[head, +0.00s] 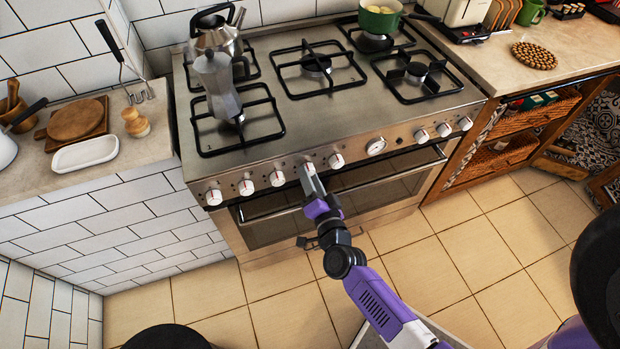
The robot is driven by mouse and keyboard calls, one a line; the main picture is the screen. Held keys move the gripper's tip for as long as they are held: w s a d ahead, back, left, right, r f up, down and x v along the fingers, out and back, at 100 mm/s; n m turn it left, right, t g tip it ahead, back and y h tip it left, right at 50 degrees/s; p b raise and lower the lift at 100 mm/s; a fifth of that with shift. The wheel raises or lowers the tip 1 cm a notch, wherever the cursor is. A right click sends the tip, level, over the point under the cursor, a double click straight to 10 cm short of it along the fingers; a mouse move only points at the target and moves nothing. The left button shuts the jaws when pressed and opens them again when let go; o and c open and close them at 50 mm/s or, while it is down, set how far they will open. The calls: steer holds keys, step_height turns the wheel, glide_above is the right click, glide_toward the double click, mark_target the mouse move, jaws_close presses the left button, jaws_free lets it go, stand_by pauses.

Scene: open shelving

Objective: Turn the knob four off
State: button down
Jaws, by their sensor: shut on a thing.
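The stove (290,120) has a row of white knobs along its front panel. Counting from the left, knob four (306,167) is mostly covered by my gripper (310,178). My gripper reaches up from below and in front, with its fingers shut on this knob. How far the knob is turned is hidden by the fingers. White knobs sit close on either side, one to the left (277,178) and one to the right (336,160).
A moka pot (217,85) and a kettle (215,35) stand on the left burners. A green pot (379,20) is on the back right burner. The oven handle (270,214) runs below the knobs.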

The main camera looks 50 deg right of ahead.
steer(key=shift+m, duration=0.4)
steer(key=c, duration=1)
jaws_free()
steer(key=shift+o, duration=0.2)
steer(key=v, duration=0.7)
steer(key=shift+s+a+b, duration=0.25)
steer(key=shift+s+b, duration=0.1)
steer(key=shift+b, duration=0.05)
steer(key=shift+f, duration=0.1)
